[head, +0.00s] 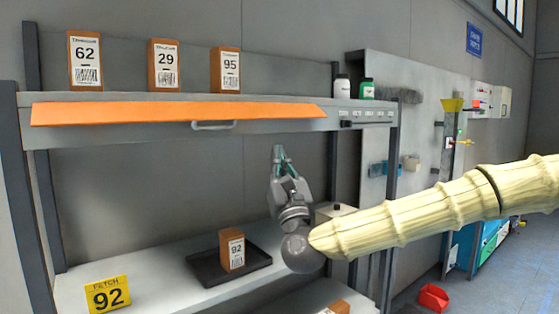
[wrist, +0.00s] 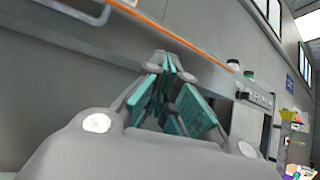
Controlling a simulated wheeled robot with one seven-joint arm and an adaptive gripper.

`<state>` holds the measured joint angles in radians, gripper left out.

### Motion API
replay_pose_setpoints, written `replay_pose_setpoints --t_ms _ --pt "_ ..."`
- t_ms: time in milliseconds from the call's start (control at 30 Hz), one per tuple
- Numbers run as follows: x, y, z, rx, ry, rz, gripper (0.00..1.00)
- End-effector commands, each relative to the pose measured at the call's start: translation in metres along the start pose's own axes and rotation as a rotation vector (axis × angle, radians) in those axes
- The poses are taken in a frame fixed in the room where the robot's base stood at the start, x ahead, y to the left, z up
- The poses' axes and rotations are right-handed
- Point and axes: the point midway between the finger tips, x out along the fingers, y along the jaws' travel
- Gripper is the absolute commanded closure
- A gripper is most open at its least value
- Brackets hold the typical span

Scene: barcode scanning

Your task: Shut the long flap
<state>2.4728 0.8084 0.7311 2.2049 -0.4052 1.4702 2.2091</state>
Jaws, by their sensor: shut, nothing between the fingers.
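A long orange strip (head: 175,112) runs along the front of the upper shelf in the head view, above a grey front panel (head: 262,125). A silver bar handle (head: 212,125) sits on that panel, towards its middle. I cannot tell how far the flap stands open. My gripper (head: 278,152) points upward below the right part of the panel, apart from the handle. Its fingers are shut and empty. In the wrist view the teal-padded fingers (wrist: 168,62) are together, with the handle (wrist: 92,12) at upper left and the orange edge (wrist: 190,40) above them.
Boxes marked 62 (head: 84,62), 29 (head: 163,66) and 95 (head: 225,71) stand on the upper shelf, with two bottles (head: 366,89) at right. Below, a box marked 92 (head: 232,250) stands on a dark tray (head: 205,272) beside a yellow sign (head: 107,295).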

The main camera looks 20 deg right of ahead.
Motion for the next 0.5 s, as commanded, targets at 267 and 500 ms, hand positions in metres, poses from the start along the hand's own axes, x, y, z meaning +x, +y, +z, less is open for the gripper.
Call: replay_pose_setpoints --t_ms 267,500 --pt "0.036 0.001 0.005 -0.003 0.001 0.002 1.0" --pt "0.058 0.0 -0.002 -0.002 -0.001 -0.002 1.0"
